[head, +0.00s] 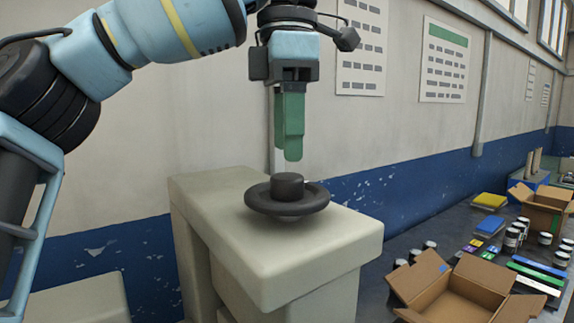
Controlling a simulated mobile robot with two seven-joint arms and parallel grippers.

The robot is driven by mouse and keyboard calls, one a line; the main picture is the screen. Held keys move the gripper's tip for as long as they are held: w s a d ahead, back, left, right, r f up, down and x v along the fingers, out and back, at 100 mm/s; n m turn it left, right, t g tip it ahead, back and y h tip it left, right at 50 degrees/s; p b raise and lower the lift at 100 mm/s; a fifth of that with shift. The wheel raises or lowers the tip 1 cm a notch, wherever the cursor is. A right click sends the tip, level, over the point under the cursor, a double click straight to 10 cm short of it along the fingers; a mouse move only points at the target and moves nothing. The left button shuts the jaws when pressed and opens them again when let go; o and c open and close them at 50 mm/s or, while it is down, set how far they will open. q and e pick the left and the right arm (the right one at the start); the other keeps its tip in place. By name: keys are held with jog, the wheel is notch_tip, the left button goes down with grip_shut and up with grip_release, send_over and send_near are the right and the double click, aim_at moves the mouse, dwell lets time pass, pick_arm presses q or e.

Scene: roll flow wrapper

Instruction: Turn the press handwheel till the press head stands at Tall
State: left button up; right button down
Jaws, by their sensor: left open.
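The press handwheel (287,195) is a dark grey disc with a round raised hub. It lies flat on top of the cream press housing (320,250). My left gripper (290,150) hangs straight above the hub, pointing down, with green fingers. It is open and empty, with a small gap seen between the fingertips and the hub. The fingers overlap each other in this view. The press head and any Tall mark are not visible. My right gripper is not in view.
To the right, a dark bench (400,262) holds an open cardboard box (470,290), another box (540,208), several jars, a yellow block (490,201) and coloured strips. A wall with posted sheets (445,62) stands behind. The housing top around the handwheel is clear.

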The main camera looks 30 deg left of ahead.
aim_at(287, 176)
pick_arm(q)
jog(key=shift+f, duration=2.2)
jog(key=c, duration=1)
